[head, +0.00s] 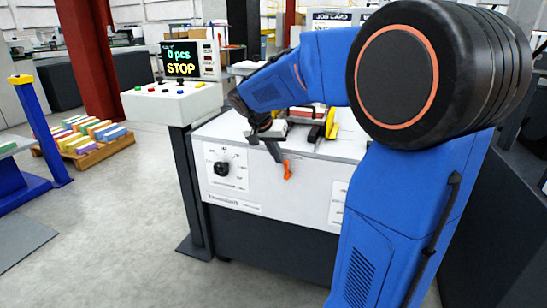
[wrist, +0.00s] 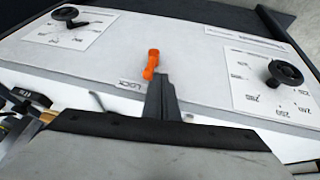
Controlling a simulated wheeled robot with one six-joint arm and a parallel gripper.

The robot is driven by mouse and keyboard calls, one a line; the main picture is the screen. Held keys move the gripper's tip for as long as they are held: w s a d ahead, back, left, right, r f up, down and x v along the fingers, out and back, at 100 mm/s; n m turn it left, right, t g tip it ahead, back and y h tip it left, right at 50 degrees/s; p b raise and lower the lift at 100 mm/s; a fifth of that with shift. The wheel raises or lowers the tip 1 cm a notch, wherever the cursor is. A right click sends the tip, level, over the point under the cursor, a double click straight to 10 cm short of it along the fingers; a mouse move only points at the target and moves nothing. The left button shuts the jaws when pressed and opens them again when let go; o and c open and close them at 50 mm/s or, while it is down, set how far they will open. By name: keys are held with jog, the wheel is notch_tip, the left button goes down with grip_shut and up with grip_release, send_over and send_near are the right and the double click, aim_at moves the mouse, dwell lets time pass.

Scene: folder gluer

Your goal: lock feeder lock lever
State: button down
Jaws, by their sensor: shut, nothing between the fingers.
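The feeder lock lever is a small orange handle on the white front panel (head: 240,192) of the feeder. In the head view the orange lever (head: 287,170) points downward just below my gripper (head: 271,143). In the wrist view the lever (wrist: 151,64) stands just beyond the tips of my shut gripper (wrist: 161,80), very close to them. I cannot tell whether they touch. A LOCK label (wrist: 130,83) is printed beside the lever. The gripper's fingers are together with nothing between them.
A black knob on a dial (head: 222,169) is left of the lever; the wrist view shows two knobs (wrist: 284,73) (wrist: 66,14). A control panel reading "0 pcs STOP" (head: 182,59) stands at the left. A pallet of colored stacks (head: 85,145) lies on the open floor.

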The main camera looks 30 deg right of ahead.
aim_at(288, 162)
jog(key=shift+s+d+r+m+t+y, duration=0.25)
jog(key=shift+s+d+m+t+y, duration=0.25)
jog(key=shift+s+d+t+y, duration=0.55)
jog(key=shift+s, duration=0.35)
jog(key=shift+s+d, duration=0.15)
